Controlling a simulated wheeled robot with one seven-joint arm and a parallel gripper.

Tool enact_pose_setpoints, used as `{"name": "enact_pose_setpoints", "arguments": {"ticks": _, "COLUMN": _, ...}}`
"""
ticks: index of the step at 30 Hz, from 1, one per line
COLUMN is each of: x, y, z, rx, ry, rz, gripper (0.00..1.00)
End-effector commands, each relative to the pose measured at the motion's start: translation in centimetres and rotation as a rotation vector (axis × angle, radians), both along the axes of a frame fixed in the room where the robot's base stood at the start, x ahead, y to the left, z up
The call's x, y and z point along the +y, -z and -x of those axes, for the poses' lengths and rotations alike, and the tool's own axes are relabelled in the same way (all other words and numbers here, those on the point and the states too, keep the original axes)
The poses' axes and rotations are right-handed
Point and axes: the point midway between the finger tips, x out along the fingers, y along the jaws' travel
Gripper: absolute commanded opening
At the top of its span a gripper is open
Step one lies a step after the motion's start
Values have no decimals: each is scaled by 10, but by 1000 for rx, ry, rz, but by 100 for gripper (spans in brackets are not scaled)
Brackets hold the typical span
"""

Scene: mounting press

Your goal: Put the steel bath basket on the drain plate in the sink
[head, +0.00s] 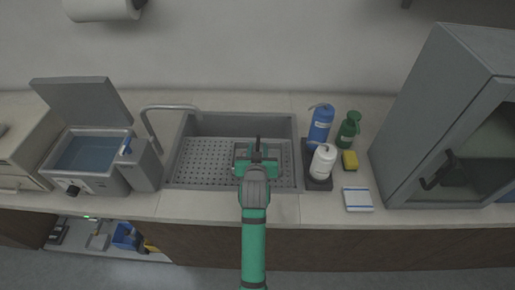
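The perforated drain plate (208,162) lies in the grey sink (282,126) in the middle of the counter. My green gripper (258,145) is over the right half of the plate, and my arm reaches it from the front. Its dark fingertips are small and partly hidden by the wrist, so I cannot tell whether they are open or hold anything.
A curved faucet (168,107) rises at the sink's left. To the right stand a blue bottle (319,128), a white bottle (322,161), a green bottle (348,129), a yellow sponge (349,160) and a white-blue pad (358,199). A grey cabinet (430,105) bounds the right.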

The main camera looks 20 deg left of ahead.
Motion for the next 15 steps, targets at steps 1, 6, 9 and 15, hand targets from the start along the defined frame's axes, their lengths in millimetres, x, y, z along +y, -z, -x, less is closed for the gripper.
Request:
{"name": "enact_pose_setpoints", "arguments": {"ticks": 1, "x": 0, "y": -1, "z": 0, "rx": 0, "ry": 0, "rz": 0, "gripper": 29}}
{"name": "enact_pose_setpoints", "arguments": {"ticks": 6, "x": -2, "y": -6, "z": 7, "rx": -1, "ry": 0, "rz": 0, "gripper": 29}}
{"name": "enact_pose_setpoints", "arguments": {"ticks": 9, "x": -6, "y": -12, "z": 20, "rx": -1, "ry": 0, "rz": 0, "gripper": 29}}
{"name": "enact_pose_setpoints", "arguments": {"ticks": 15, "x": -17, "y": -27, "z": 57, "rx": -1, "ry": 1, "rz": 0, "gripper": 29}}
